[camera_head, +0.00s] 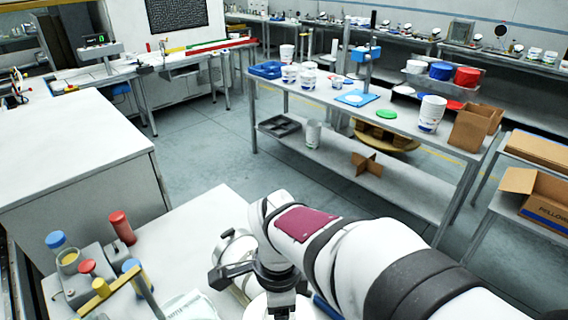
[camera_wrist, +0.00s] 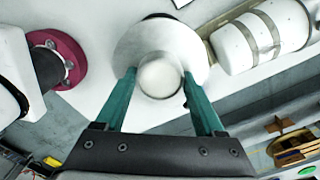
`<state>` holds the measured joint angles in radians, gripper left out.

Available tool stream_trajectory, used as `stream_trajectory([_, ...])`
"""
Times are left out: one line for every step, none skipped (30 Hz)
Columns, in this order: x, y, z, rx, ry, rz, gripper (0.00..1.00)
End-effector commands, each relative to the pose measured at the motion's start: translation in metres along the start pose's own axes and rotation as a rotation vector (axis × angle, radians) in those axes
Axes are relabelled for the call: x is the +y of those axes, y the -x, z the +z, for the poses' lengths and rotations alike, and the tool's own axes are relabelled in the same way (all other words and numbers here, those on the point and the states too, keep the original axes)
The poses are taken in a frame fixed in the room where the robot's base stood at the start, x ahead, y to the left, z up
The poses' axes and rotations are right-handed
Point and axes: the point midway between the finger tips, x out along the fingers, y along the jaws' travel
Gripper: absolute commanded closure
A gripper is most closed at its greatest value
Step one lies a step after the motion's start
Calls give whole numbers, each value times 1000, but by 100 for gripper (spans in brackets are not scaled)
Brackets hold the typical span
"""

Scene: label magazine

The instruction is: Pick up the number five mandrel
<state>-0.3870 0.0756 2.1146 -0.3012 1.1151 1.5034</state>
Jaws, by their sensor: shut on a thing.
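In the wrist view, my gripper (camera_wrist: 159,77) has its two teal fingers on either side of a pale round-topped piece (camera_wrist: 160,76) and is shut on it. A wide white disc (camera_wrist: 150,38) lies around or behind this piece. I see no number on it, so I cannot tell which mandrel it is. In the head view, my gripper (camera_head: 283,309) points down at the bottom edge, and my arm hides much of the area. Colour-topped pieces stand at lower left: blue (camera_head: 57,240), red (camera_head: 122,226) and yellow (camera_head: 101,287).
The white worktop (camera_head: 185,235) is bare between the colour-topped pieces and my arm. A sheet-like item (camera_head: 190,306) lies at its front. A white cabinet (camera_head: 80,140) stands at left. A long bench (camera_head: 400,125) behind holds tubs, trays and boxes, with open floor between.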

Motion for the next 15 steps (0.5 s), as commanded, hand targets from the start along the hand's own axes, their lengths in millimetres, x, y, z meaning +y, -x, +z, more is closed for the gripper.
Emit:
stream_trajectory([-1,5,0,-1,1,-5,100])
stream_trajectory([-1,8,0,0,1,-4,100])
stream_trajectory([-1,11,0,0,1,-4,100])
stream_trajectory([-1,14,0,0,0,-4,100])
stream_trajectory([-1,16,0,0,0,-4,100])
stream_trajectory([-1,20,0,-1,0,-5,100])
stream_trajectory([-1,22,0,-1,0,-4,100])
stream_trajectory([0,24,-1,0,0,-4,100])
stream_trajectory([1,26,-5,0,-2,-4,100])
stream_trajectory([1,27,-8,0,-2,-4,100])
stream_trajectory([2,29,-10,0,-2,-4,100])
stream_trajectory([3,31,-14,0,-2,-4,100])
stream_trajectory([4,33,-17,1,-3,-5,100])
stream_trajectory([5,35,-20,0,-2,-4,100])
stream_trajectory([7,38,-24,0,-3,-4,100])
